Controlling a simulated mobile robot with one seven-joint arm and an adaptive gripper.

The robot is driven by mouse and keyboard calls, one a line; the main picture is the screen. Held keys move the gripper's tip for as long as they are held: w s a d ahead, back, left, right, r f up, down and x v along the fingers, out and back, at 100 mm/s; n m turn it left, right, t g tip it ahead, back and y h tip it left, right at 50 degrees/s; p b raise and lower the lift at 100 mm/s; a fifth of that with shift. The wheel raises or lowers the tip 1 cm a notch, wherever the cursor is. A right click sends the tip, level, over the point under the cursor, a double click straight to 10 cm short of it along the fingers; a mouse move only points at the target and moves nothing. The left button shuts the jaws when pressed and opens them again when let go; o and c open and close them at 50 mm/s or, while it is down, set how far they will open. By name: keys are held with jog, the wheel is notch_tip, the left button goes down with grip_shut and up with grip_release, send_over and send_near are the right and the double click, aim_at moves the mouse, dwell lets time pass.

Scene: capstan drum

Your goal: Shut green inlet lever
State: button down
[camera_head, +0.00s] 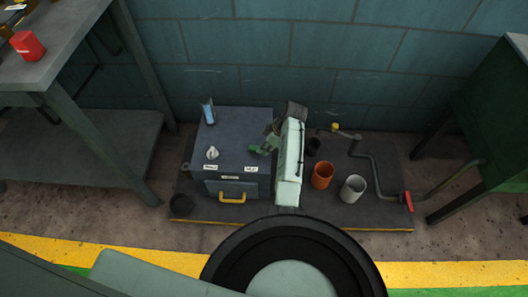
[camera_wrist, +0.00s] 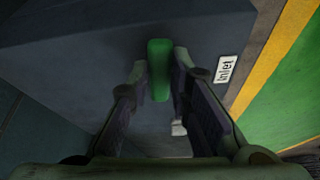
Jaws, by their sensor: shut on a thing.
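The green inlet lever (camera_wrist: 159,70) sits upright in the wrist view, between the two fingertips of my gripper (camera_wrist: 158,75). The fingers are closed on its sides. In the head view a small green part of the lever (camera_head: 253,149) shows on top of the dark grey box (camera_head: 240,120), at the tip of my gripper (camera_head: 263,147). A white label reading "inlet" (camera_wrist: 227,69) is beside the lever.
A white knob (camera_head: 211,153) and a blue-topped cylinder (camera_head: 208,110) stand on the box. A yellow handle (camera_head: 232,198) is on its front. To the right are an orange cup (camera_head: 322,175), a pale cup (camera_head: 353,188) and a bent crank (camera_head: 372,160). A workbench (camera_head: 60,50) stands left.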

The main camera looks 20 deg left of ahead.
jog(key=shift+w+n+g+b, duration=0.35)
jog(key=shift+n+b, duration=0.25)
jog(key=shift+n, duration=0.2)
jog(key=shift+a, duration=0.1)
jog(key=c, duration=1.5)
grip_release()
jog(key=v, duration=1.2)
jog(key=shift+a, duration=0.1)
